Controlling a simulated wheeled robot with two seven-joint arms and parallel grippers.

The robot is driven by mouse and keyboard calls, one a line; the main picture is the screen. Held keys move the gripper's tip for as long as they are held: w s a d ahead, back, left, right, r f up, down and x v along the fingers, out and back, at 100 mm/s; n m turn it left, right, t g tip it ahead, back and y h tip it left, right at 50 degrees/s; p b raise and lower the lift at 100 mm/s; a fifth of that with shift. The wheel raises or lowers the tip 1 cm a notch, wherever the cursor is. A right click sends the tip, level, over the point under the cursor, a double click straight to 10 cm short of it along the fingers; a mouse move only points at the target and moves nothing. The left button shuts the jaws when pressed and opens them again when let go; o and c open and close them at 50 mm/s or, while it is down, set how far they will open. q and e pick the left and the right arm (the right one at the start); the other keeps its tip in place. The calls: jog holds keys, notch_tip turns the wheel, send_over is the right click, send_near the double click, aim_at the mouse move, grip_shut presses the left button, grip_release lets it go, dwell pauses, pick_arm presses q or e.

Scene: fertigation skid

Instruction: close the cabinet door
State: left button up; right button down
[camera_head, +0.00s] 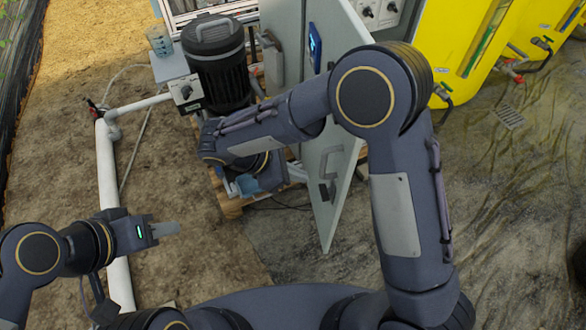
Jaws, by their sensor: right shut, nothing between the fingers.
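The cabinet door (333,205) is a pale grey-green panel, swung open and seen at a steep angle. A grey handle (327,163) and a dark latch sit on its face. My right arm crosses in front of the door and hides its middle. My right gripper (236,186) is left of the door, low beside the black motor, and is shut with nothing in it. Whether it or the arm touches the door I cannot tell. My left gripper (165,229) is at the lower left, away from the door; its fingers show side-on. The cabinet (283,40) is partly hidden behind the door.
A black motor or pump (218,70) stands left of the door. A clear beaker (159,40) stands on a small shelf. A white pipe (107,180) runs along the ground at left. Yellow tanks (455,40) stand at the upper right. The floor right of the door looks clear.

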aim_at(340, 183)
jog(key=d+f, duration=0.1)
jog(key=d, duration=0.1)
jog(key=d+f, duration=0.1)
jog(key=d, duration=0.1)
jog(key=d+f, duration=0.1)
jog(key=d, duration=0.1)
jog(key=shift+w+d+f+b, duration=0.25)
jog(key=shift+f+b, duration=0.05)
jog(key=shift+b, duration=0.1)
jog(key=shift+d, duration=0.6)
jog(key=shift+d, duration=0.1)
